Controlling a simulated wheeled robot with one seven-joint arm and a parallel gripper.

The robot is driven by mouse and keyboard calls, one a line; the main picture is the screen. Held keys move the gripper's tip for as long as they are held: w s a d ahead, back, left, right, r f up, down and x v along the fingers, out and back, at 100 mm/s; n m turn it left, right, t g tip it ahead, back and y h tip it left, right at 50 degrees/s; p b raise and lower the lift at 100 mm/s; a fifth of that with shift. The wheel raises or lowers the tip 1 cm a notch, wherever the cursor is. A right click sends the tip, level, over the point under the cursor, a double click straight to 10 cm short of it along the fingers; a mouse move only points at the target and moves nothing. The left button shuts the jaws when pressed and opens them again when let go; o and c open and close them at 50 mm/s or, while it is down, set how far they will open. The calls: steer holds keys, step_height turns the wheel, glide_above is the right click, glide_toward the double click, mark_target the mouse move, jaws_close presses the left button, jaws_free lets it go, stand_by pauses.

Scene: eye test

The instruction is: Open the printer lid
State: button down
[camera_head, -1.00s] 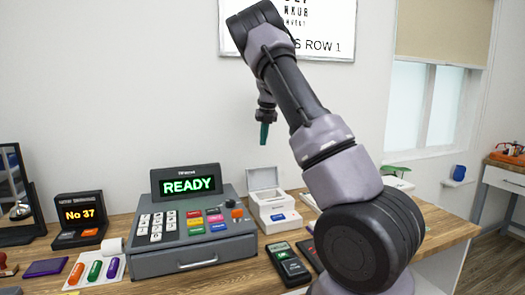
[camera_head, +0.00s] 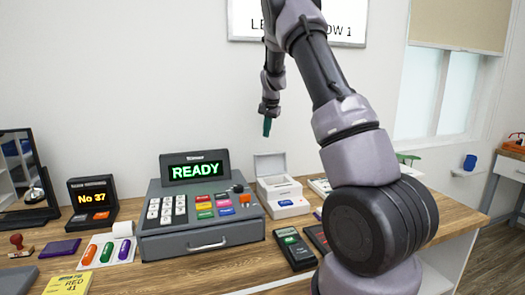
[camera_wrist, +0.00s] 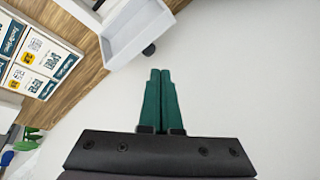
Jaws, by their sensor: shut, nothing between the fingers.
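The printer is a small white box (camera_head: 286,204) with a blue label on its front, standing right of the cash register. Its lid (camera_head: 270,165) stands raised at the back, and the hollow top shows. In the wrist view a pale grey tray-like part (camera_wrist: 140,35), which looks like the printer lid, is at the top. My gripper (camera_head: 267,130) hangs above and slightly behind the lid, apart from it. Its green fingers (camera_wrist: 160,75) are together and empty in the wrist view.
The cash register (camera_head: 200,239) reads READY. A card terminal (camera_head: 293,247) lies in front of the printer. A "No 37" display (camera_head: 92,200) and a mirror (camera_head: 25,215) stand left. Printed cards (camera_wrist: 35,55) lie near the printer. The wall (camera_head: 110,80) is close behind.

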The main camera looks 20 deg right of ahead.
mark_target(260, 149)
steer(key=n, duration=0.5)
steer(key=shift+w+a, duration=0.25)
steer(key=shift+a, duration=0.15)
steer(key=w+f+n, duration=0.1)
steer(key=f, duration=0.2)
steer(key=w+f+n, duration=0.1)
steer(key=w+f, duration=0.1)
steer(key=w+f+n, duration=0.1)
steer(key=f+n, duration=0.1)
steer(key=f, duration=0.1)
steer(key=shift+w+a+f+t, duration=0.15)
steer(key=shift+a+f+t, duration=0.15)
steer(key=shift+f, duration=0.25)
steer(key=shift+s+r, duration=0.25)
steer(key=shift+s, duration=0.65)
steer(key=shift+s+r, duration=0.2)
steer(key=shift+s, duration=0.7)
steer(key=s, duration=0.2)
steer(key=s+r, duration=0.1)
steer(key=s, duration=0.1)
steer(key=shift+r, duration=0.1)
